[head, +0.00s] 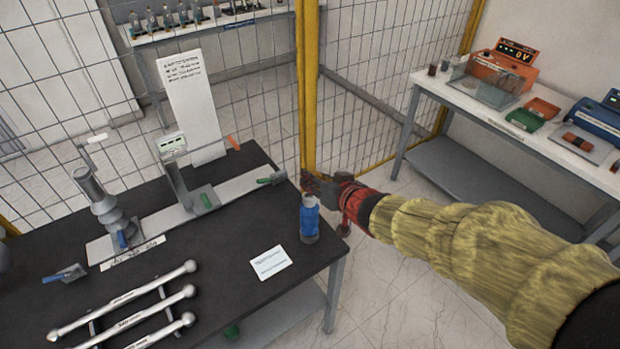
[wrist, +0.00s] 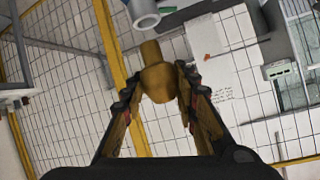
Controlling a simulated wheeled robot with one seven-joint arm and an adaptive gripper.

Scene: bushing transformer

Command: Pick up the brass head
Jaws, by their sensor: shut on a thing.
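The brass head (wrist: 158,82) is a dull gold, rounded piece with a narrower cylindrical end. In the wrist view it sits between the two fingers of my gripper (wrist: 160,88), which are shut on its sides. In the head view my gripper (head: 322,186) is over the right edge of the black table (head: 225,240), near the yellow fence post. The brass head is not clearly seen in the head view; the dark fingers and red gripper body are there. A blue cylinder (head: 309,222) stands upright on the table just below the gripper.
A yellow post (head: 308,90) and mesh fence are close behind the gripper. The table carries several silver rods (head: 125,300), a ribbed grey insulator (head: 103,205), a clamp stand (head: 185,185) and a white card (head: 270,262). A bench (head: 450,95) with instruments stands at right.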

